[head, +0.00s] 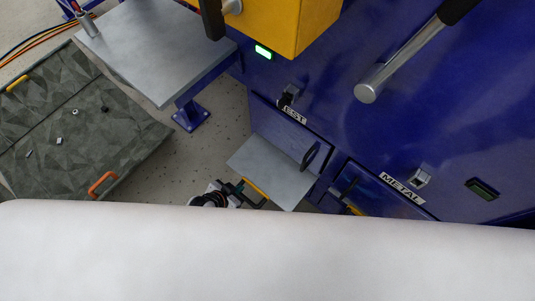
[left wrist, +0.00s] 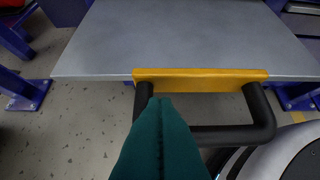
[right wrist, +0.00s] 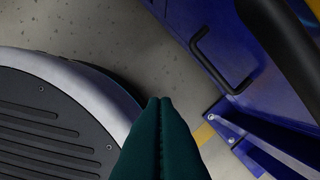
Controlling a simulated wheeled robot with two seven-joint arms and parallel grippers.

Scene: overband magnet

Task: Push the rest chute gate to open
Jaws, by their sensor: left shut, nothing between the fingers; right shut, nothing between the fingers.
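The rest chute gate shows in the head view as a grey plate (head: 268,168) sticking out below the label ending in "EST" (head: 293,115). It has a yellow strip and a black handle on its near edge. In the left wrist view the yellow strip (left wrist: 200,78) and black handle (left wrist: 262,115) are close. My left gripper (head: 238,187) is shut and empty at this handle; its teal fingers (left wrist: 160,101) overlap the handle's left part, and contact cannot be told. My right gripper (right wrist: 160,102) is shut and empty over the floor, hidden in the head view.
The METAL chute (head: 375,190) is right of the gate. A black handle (right wrist: 220,62) on a blue panel shows in the right wrist view. A grey table (head: 165,50) and a dark mat-like tray (head: 80,130) with small pieces lie left. My white body covers the bottom.

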